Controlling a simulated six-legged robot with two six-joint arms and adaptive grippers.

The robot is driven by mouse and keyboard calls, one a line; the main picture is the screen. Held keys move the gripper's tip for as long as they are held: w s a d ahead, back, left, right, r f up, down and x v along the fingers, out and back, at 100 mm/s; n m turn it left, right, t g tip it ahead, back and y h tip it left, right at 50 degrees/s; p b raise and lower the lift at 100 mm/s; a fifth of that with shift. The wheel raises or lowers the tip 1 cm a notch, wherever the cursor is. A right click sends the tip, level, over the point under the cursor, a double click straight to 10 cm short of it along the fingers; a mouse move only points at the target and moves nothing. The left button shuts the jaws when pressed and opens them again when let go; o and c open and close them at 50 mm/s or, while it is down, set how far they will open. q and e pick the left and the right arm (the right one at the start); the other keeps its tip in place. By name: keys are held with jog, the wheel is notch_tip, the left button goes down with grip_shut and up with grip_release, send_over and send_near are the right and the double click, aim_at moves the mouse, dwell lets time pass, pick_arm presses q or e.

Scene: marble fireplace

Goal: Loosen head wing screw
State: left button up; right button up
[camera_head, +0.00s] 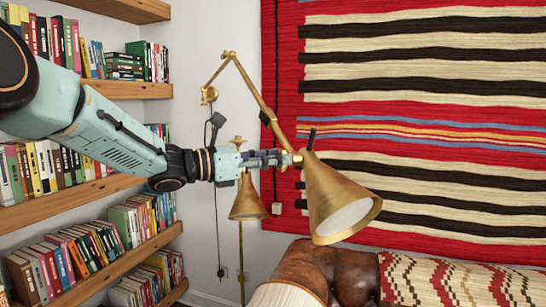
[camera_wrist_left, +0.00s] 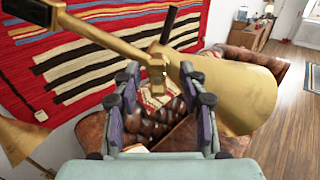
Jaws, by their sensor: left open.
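The brass wall lamp's cone-shaped head (camera_head: 338,200) hangs at the end of its jointed arm (camera_head: 252,88), opening toward the lower right. The head also shows at the right of the left wrist view (camera_wrist_left: 235,92). A small brass piece (camera_wrist_left: 157,66) at the head joint, seemingly the wing screw, lies just ahead of and between my fingertips; its exact shape is unclear. A dark rod (camera_head: 311,139) sticks up from the head. My left gripper (camera_head: 287,159) is open and empty at the joint. Its spread fingers show in the left wrist view (camera_wrist_left: 159,80). My right gripper is not seen.
A second brass lamp (camera_head: 248,201) stands behind my left gripper. Bookshelves (camera_head: 100,205) are at the left, and a striped rug (camera_head: 430,110) hangs on the wall. A brown leather seat (camera_head: 325,265) with a patterned cover is below the lamp head.

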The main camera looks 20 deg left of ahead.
pick_arm(q)
jog(key=shift+w+d+f, duration=0.25)
jog(key=shift+w+d, duration=0.05)
jog(key=shift+w, duration=0.25)
jog(key=shift+c, duration=0.2)
jog(key=shift+w+f, duration=0.1)
jog(key=shift+w, duration=0.1)
jog(key=shift+c, duration=1.4)
jog(key=shift+s+a+r, duration=0.2)
jog(key=shift+s, duration=0.3)
jog(key=c, duration=0.3)
jog(key=shift+c, duration=0.8)
jog(key=shift+w, duration=0.1)
grip_shut()
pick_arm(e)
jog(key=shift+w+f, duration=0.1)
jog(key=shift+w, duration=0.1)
